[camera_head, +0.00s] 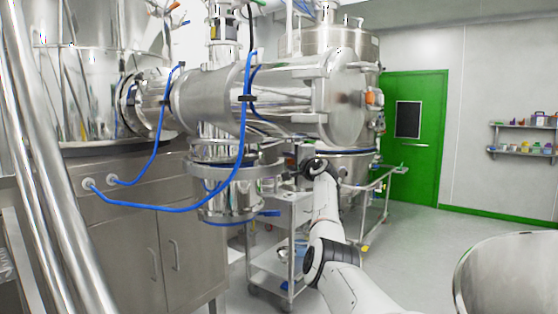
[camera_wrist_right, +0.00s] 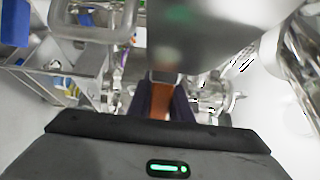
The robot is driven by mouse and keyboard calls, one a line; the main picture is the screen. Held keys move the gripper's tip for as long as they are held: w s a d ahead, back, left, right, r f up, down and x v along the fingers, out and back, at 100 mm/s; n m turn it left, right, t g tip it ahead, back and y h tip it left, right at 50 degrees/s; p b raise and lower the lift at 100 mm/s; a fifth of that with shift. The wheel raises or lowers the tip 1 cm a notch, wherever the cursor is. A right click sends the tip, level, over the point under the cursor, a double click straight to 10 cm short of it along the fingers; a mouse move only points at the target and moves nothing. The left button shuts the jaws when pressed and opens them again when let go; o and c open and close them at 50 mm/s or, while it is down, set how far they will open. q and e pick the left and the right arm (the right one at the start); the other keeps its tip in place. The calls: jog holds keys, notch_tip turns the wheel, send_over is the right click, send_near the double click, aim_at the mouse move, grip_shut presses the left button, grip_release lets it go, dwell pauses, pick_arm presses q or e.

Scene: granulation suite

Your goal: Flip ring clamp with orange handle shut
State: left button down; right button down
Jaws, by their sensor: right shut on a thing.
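In the right wrist view an orange-brown handle (camera_wrist_right: 160,104) stands between the two dark fingers of my right gripper (camera_wrist_right: 162,90), which is shut on it. A blurred grey metal part lies just beyond the fingertips. In the head view my right gripper (camera_head: 304,160) is under the right end of the big horizontal steel cylinder (camera_head: 285,97). The held handle and the clamp's ring cannot be made out there. Whether the clamp is open or shut cannot be told. My left gripper is not in view.
A steel cart (camera_head: 271,225) stands behind my right arm. Blue hoses (camera_head: 165,207) hang at the left, in front of steel cabinets (camera_head: 170,258). Another orange piece (camera_head: 374,98) is at the cylinder's right end. Open floor (camera_head: 425,240) lies to the right, before a green door (camera_head: 420,145).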

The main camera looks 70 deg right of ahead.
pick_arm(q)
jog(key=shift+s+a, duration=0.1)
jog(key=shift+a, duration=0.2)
pick_arm(e)
jog(key=shift+w+d+n+t+y, duration=0.3)
jog(key=shift+w+y, duration=0.1)
jog(key=shift+w, duration=0.15)
jog(key=shift+f, duration=0.1)
jog(key=c, duration=1.6)
grip_release()
jog(key=shift+w, duration=0.1)
